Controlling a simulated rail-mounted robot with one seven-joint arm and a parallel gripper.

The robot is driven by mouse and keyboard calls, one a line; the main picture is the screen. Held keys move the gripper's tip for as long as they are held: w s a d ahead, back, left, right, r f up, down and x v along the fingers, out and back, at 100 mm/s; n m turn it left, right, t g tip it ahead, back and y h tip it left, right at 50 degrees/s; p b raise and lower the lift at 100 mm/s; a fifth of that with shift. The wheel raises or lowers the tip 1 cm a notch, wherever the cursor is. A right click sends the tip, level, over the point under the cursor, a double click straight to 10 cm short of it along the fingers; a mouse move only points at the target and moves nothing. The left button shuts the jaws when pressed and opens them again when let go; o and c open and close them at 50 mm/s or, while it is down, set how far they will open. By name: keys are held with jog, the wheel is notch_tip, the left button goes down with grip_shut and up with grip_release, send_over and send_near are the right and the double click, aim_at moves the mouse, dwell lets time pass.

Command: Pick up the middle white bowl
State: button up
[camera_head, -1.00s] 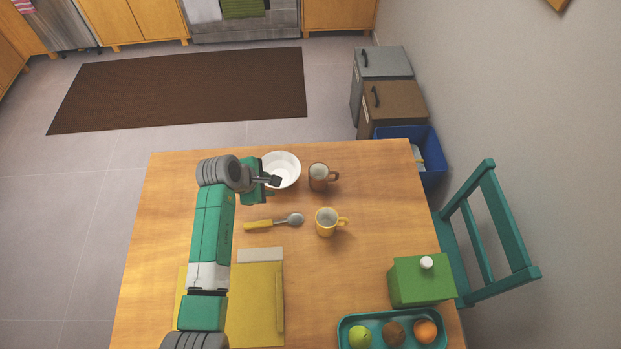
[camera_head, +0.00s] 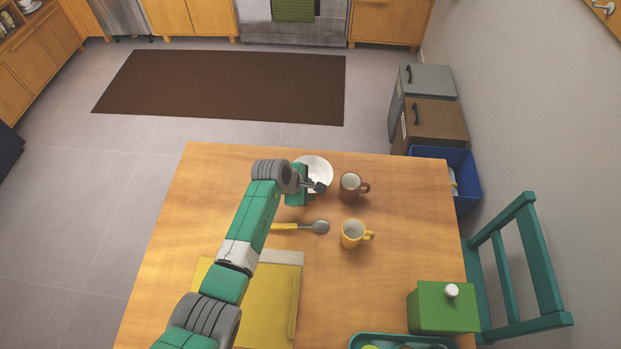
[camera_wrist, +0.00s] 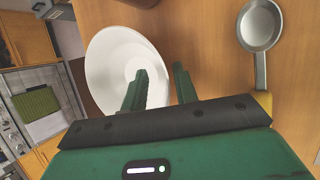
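A white bowl (camera_head: 314,170) stands near the far edge of the wooden table, and it is the only white bowl in view. It also shows in the wrist view (camera_wrist: 108,62), partly hidden by a finger. My gripper (camera_head: 319,187) is at the near side of the bowl. In the wrist view my gripper (camera_wrist: 160,82) is open and empty. One finger is over the inside of the bowl and the other is outside, with the rim passing between them. I cannot tell whether a finger touches the bowl.
A brown mug (camera_head: 350,187) stands close to the bowl's right, with a yellow mug (camera_head: 352,235) nearer. A spoon (camera_head: 318,227) lies in front of the bowl. A green box (camera_head: 440,310) and a teal tray (camera_head: 375,340) are at the near right. A teal chair (camera_head: 530,245) stands at right.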

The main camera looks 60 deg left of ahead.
grip_shut()
jog(key=shift+r, duration=0.3)
notch_tip(320, 180, up, 3)
jog(key=shift+r+p, duration=0.2)
jog(key=shift+p, duration=0.2)
jog(key=s+d, duration=0.2)
jog(key=s, duration=0.2)
jog(key=s+d+p, duration=0.1)
jog(key=s+d, duration=0.2)
jog(key=s, duration=0.2)
jog(key=s+d+r, duration=0.1)
jog(key=s+d, duration=0.2)
jog(key=s, duration=0.2)
